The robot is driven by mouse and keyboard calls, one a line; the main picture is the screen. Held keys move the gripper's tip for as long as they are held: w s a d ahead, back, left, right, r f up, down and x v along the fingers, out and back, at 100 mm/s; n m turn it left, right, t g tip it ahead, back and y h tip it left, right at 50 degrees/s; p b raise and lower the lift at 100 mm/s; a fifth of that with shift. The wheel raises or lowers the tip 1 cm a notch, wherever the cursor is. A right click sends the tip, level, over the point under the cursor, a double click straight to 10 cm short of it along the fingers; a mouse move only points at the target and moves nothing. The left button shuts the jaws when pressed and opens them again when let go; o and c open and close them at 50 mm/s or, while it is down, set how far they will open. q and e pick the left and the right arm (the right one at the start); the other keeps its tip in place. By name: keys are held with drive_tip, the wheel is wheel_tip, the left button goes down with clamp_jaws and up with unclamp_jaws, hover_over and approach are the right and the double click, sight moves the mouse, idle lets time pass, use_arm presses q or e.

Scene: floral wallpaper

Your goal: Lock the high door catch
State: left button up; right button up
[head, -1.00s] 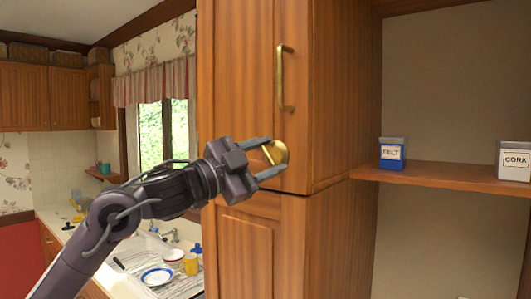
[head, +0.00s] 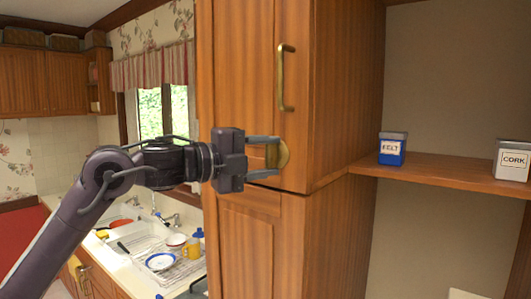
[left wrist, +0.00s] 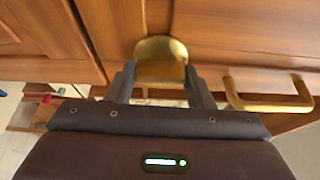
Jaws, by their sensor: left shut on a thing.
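The door catch (head: 283,154) is a round brass piece with a turn tab, low on the upper wooden cabinet door (head: 242,75). It also shows in the left wrist view as a brass disc (left wrist: 160,47) with its tab between the fingers. My left gripper (head: 265,157) comes in from the left and is shut on the catch's tab, one finger above and one below in the head view. The tab looks about upright there. The fingers hide part of the catch. My right gripper is not in view.
A brass pull handle (head: 281,78) is above the catch on the same door. A shelf (head: 450,179) at right holds a blue FELT tin (head: 392,149) and a white CORK tin (head: 512,160). A sink counter with dishes (head: 160,262) is at lower left.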

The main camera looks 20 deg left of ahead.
use_arm(q)
drive_tip(key=shift+f, duration=0.1)
idle(0.4)
drive_tip(key=o, duration=1)
drive_tip(key=shift+c, duration=0.2)
drive_tip(key=shift+s+a+b, duration=0.2)
drive_tip(key=shift+s+b, duration=0.05)
drive_tip(key=shift+b, duration=0.05)
drive_tip(key=b+v, duration=0.3)
drive_tip(key=v, duration=0.4)
drive_tip(key=shift+b, duration=0.4)
